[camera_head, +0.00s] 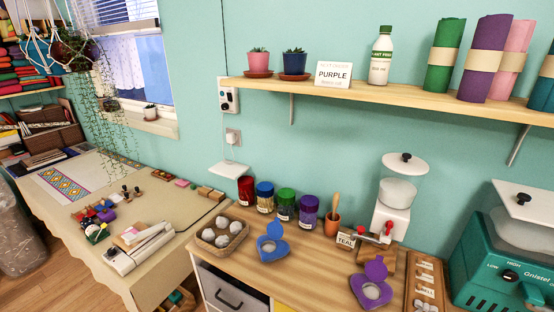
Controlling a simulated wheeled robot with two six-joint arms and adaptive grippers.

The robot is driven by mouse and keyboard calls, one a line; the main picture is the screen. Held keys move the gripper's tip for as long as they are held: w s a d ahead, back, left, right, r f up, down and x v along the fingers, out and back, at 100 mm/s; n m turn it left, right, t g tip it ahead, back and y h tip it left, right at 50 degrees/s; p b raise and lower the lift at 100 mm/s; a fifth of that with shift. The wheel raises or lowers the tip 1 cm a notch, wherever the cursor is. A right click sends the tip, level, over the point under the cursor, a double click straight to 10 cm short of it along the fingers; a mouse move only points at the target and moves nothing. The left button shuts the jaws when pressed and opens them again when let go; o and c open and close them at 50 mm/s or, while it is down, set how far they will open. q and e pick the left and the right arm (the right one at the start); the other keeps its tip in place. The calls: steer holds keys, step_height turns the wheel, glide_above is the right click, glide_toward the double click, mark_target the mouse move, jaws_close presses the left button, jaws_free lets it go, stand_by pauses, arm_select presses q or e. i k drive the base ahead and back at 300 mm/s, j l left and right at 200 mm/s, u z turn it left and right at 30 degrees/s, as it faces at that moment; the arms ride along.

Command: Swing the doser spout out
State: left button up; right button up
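The doser (392,210) stands on the wooden counter against the teal wall, right of the middle. It has a white body, a clear hopper (398,192) and a round white lid (405,163) with a black knob. A small grey spout or lever (372,237) with red ends sits low on its front left side and points left. It is too small to tell exactly how far it is turned. Neither of my grippers shows in the head view.
Jars (285,204), a terracotta cup (332,224) and a teal machine (505,265) stand nearby. A shelf (400,93) overhangs.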

mark_target(361, 230)
steer(key=i+j+z, duration=0.2)
steer(key=j, duration=0.5)
steer(key=j+z, duration=0.2)
steer(key=j, duration=0.55)
steer(key=i+j+z, duration=0.1)
steer(key=j+z, duration=0.15)
steer(key=j, duration=0.5)
